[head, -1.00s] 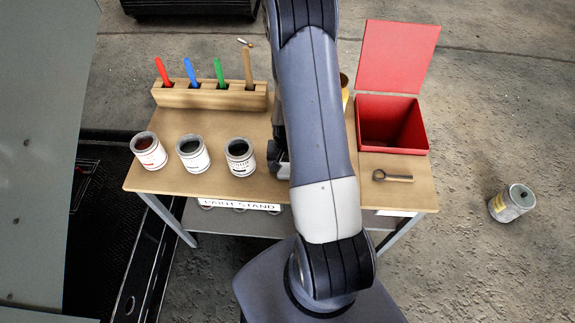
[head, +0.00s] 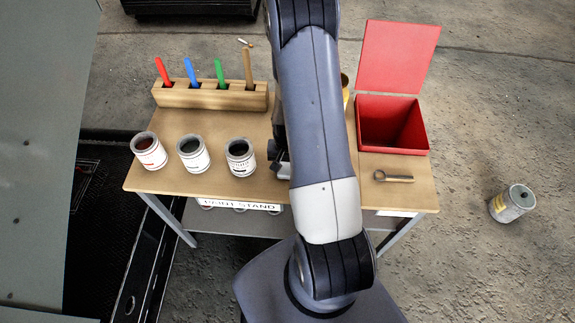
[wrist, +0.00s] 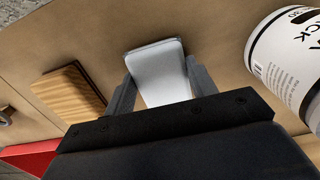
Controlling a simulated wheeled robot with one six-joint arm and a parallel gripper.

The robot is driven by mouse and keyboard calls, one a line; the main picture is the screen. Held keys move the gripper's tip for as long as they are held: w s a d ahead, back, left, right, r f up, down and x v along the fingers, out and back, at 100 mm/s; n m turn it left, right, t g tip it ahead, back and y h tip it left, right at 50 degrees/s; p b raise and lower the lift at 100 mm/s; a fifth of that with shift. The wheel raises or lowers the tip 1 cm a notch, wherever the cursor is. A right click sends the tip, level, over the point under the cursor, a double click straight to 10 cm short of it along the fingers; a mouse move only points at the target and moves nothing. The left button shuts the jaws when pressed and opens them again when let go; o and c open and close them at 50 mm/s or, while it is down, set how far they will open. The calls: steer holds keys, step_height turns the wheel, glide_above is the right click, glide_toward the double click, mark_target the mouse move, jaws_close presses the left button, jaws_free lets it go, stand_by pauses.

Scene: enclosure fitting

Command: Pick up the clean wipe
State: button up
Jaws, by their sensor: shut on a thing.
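The clean wipe (wrist: 158,82) is a pale white-grey folded pad in the wrist view, above the tan table top. My gripper (wrist: 161,76) is shut on it, with one dark finger against each side. In the head view only a small part of my gripper (head: 280,158) shows beside my arm, right of the black-labelled can. The wipe is hidden there behind my arm. I cannot tell from the wrist view whether the wipe touches the table.
A paint can (wrist: 292,62) stands close on the right in the wrist view, a wooden block (wrist: 70,92) on the left. On the table (head: 200,182) are several cans, a brush rack (head: 210,98), an open red bin (head: 392,138) and a ring-ended tool (head: 393,177). Another can (head: 511,203) is on the floor.

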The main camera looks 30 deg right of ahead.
mark_target(287, 167)
step_height(287, 167, up, 10)
steer(key=shift+b, duration=0.35)
steer(key=shift+f, duration=0.1)
